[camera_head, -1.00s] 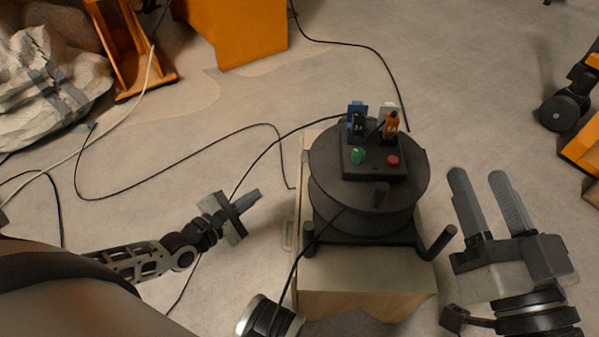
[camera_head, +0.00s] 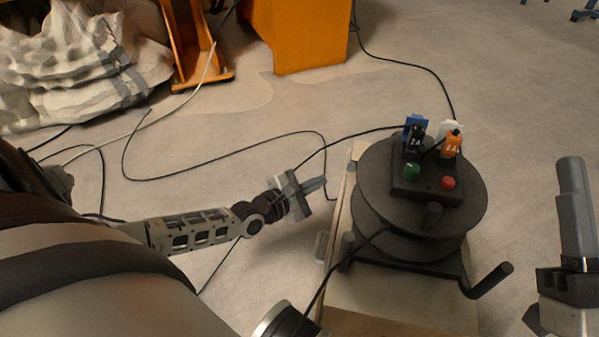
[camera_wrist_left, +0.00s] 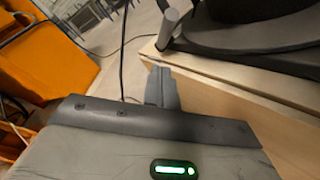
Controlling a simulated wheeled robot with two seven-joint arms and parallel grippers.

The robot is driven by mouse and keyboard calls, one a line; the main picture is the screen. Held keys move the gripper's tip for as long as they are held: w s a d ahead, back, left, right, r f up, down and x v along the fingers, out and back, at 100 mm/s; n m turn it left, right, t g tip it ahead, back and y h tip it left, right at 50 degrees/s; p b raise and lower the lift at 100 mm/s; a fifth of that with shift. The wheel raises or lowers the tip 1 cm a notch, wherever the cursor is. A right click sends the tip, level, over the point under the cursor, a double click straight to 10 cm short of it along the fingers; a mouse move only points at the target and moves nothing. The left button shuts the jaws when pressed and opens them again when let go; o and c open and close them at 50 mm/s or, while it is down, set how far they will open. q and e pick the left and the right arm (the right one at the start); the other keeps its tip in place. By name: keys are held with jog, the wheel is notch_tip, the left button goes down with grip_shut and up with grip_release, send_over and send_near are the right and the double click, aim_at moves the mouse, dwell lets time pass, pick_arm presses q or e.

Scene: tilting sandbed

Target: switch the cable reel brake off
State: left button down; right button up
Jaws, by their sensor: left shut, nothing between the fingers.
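The black cable reel (camera_head: 365,205) stands on a pale wooden box (camera_head: 385,318). On its top sits a dark control box (camera_head: 425,190) with a green knob (camera_head: 412,171), a red knob (camera_head: 448,183), and a blue part (camera_head: 416,123) and an orange part (camera_head: 452,144) behind them. I cannot tell which is the brake switch. My left gripper (camera_head: 320,185) is shut and empty, left of the reel and apart from it. In the left wrist view its fingers (camera_wrist_left: 160,88) point toward the wooden box and reel frame.
Black cable (camera_head: 225,155) loops over the floor left of the reel. A tube handle (camera_head: 490,281) sticks out at the reel's front right. An orange cabinet (camera_head: 300,35) and a pale wrapped heap (camera_head: 60,75) stand behind.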

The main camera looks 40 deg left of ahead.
aim_at(352, 166)
pick_arm(q)
jog(key=w+d, duration=0.1)
jog(key=w, duration=0.1)
jog(key=w+d+r, duration=0.1)
jog(key=w+d, duration=0.1)
jog(key=shift+r, duration=0.2)
pick_arm(e)
jog(key=shift+s+r+n+y, duration=0.35)
jog(key=shift+r+n+y, duration=0.15)
jog(key=shift+n+y, duration=0.4)
pick_arm(q)
jog(key=shift+a, duration=0.1)
